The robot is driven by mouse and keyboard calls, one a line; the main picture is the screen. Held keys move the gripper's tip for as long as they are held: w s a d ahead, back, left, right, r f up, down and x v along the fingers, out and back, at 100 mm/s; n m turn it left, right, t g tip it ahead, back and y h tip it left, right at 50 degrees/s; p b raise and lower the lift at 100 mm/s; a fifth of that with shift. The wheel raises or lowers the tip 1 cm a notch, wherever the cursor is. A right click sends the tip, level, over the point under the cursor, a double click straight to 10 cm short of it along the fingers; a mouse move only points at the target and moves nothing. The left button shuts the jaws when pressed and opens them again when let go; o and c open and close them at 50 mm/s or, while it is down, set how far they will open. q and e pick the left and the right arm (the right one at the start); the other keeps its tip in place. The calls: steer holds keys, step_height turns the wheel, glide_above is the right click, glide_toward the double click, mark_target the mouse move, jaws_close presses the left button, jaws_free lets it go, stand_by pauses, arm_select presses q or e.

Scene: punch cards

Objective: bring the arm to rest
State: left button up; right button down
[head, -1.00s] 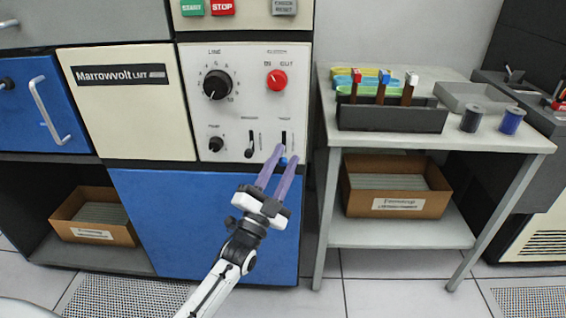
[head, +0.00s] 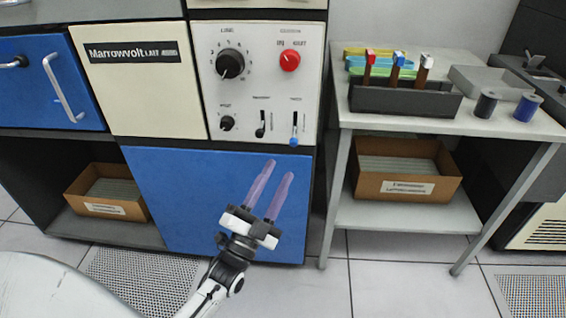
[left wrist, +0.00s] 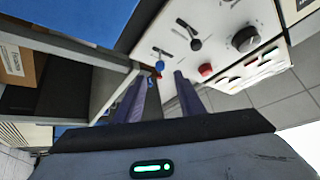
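My left gripper (head: 272,178) is in front of the blue lower door of the cabinet, below the white control panel (head: 258,70). Its two purple fingers are apart with nothing between them, and they touch nothing that I can see. In the left wrist view the fingers (left wrist: 162,88) also stand apart, pointing toward the panel and the table frame. A blue-tipped lever (head: 294,140) sits at the panel's lower right, at the bottom of its slot, above the fingertips; it also shows in the left wrist view (left wrist: 160,65). My right gripper is in neither view.
A grey side table (head: 480,122) stands to the right with a dark card rack (head: 405,100) and two spools. Cardboard boxes sit on the table's lower shelf (head: 408,212) and in the left cabinet bay (head: 108,210). Open floor lies in front.

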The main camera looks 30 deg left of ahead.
arm_select(q)
steer(key=shift+s, duration=0.2)
steer(key=shift+d+f, duration=0.1)
steer(key=shift+f, duration=0.05)
stand_by(0.3)
